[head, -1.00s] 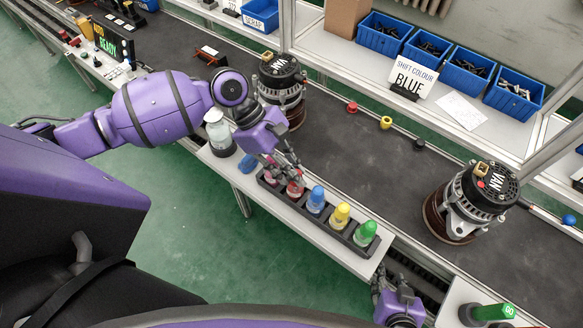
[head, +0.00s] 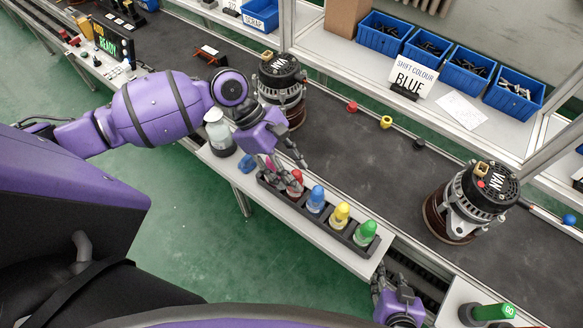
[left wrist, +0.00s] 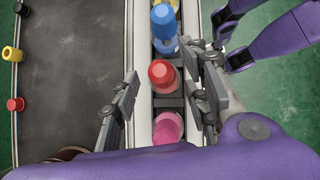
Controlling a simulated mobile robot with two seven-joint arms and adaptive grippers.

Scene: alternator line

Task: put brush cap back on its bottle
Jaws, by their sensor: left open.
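A dark rack (head: 329,228) holds a row of small bottles with coloured caps. The red-capped bottle (head: 296,182) stands beside the blue (head: 316,199), yellow (head: 340,215) and green (head: 366,232) ones. My left gripper (head: 290,167) is open above the red end of the rack. In the left wrist view its fingers are spread on either side of the red cap (left wrist: 160,73), with visible gaps. A pink top (left wrist: 168,127) shows nearer the wrist; in the head view my gripper mostly hides it. My right gripper (head: 393,281) is near the table's right end, its fingers apart and empty.
A clear pump bottle (head: 217,132) and a small blue object (head: 247,163) stand left of the rack. Alternators (head: 470,200) stand on the dark belt (head: 350,150) behind, with small red, yellow and black pieces between them. A green GO button (head: 492,312) is at lower right.

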